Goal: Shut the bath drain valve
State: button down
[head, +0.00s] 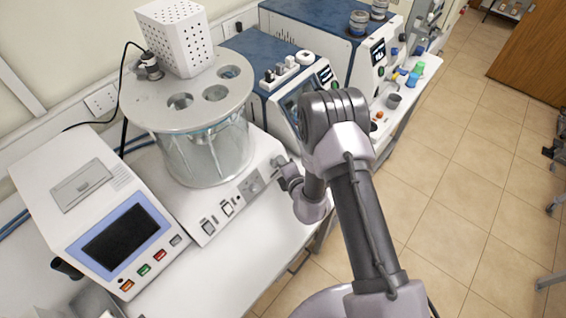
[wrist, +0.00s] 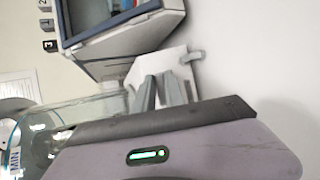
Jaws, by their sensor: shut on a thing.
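The bath is a clear glass vessel (head: 205,152) under a round grey lid (head: 190,98), standing on a white base (head: 205,212) in the head view. Its glass also shows at the left of the wrist view (wrist: 95,112). My gripper (head: 282,172) is at the right end of the base's front, beside the vessel. In the wrist view the fingers (wrist: 161,85) reach to a white panel, close together. A small grey fitting (wrist: 193,57), perhaps part of the drain valve, sticks out beside them. The gripped part, likely the valve's handle, is hidden by the fingers.
A white instrument with a dark screen (head: 121,238) stands left of the bath. Blue-topped instruments (head: 262,47) stand behind and to the right, close to my arm. A small grey cup (head: 393,100) is on the bench.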

jog(key=c, duration=1.4)
grip_release()
jog(key=p+v, duration=0.2)
jog(key=v, duration=1.5)
jog(key=shift+s, duration=0.2)
jog(key=shift+d+r, duration=0.1)
